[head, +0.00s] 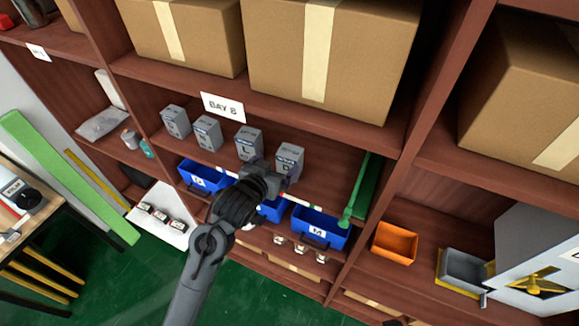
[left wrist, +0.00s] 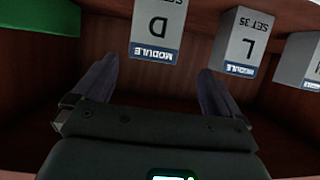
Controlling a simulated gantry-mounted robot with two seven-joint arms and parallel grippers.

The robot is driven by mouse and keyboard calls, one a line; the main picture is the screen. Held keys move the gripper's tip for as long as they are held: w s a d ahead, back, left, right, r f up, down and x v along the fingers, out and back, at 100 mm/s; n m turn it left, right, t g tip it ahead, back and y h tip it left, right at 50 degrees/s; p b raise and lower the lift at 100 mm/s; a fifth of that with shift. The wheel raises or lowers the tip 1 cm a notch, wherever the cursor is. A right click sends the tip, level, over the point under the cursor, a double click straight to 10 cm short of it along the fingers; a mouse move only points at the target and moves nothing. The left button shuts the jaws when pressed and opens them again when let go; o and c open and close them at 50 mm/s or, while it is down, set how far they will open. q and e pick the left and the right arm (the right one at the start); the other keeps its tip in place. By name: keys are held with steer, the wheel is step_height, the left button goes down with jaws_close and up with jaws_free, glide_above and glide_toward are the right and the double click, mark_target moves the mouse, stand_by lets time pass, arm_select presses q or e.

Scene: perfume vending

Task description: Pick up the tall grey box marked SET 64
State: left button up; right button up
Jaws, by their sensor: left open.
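Several grey boxes stand in a row on the shelf under the BAY 8 sign. The rightmost box, lettered D (head: 289,158), shows upside down in the left wrist view (left wrist: 157,28), with its set number cut off. The box lettered L (head: 248,143) beside it reads SET 35 in the left wrist view (left wrist: 244,42). I cannot read SET 64 on any box. My left gripper (head: 272,174) is open and empty, just in front of the D and L boxes. In the left wrist view its fingers (left wrist: 157,76) point toward the D box, apart from it. My right gripper is not in view.
Two more grey boxes, (head: 207,132) and (head: 174,120), stand further left. Blue bins (head: 318,228) sit below the boxes. A green upright piece (head: 362,190) stands at the right of this bay. Large cartons (head: 270,50) fill the shelf above.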

mark_target(284, 158)
arm_select(q)
steer(key=x, duration=0.3)
steer(key=shift+w+d+r, duration=0.15)
steer(key=shift+w+d, duration=0.05)
steer(key=shift+x, duration=0.8)
steer(key=shift+w+d+p, duration=0.25)
steer(key=shift+w+p, duration=0.05)
steer(key=shift+p, duration=0.15)
steer(key=x, duration=0.2)
steer(key=p+x, duration=0.1)
steer(key=shift+w+d+f, duration=0.15)
steer(key=shift+d+f, duration=0.1)
steer(key=shift+d, duration=0.1)
steer(key=shift+w+d+f, duration=0.15)
steer(key=shift+w+f, duration=0.05)
steer(key=shift+w, duration=0.15)
steer(key=c, duration=1.2)
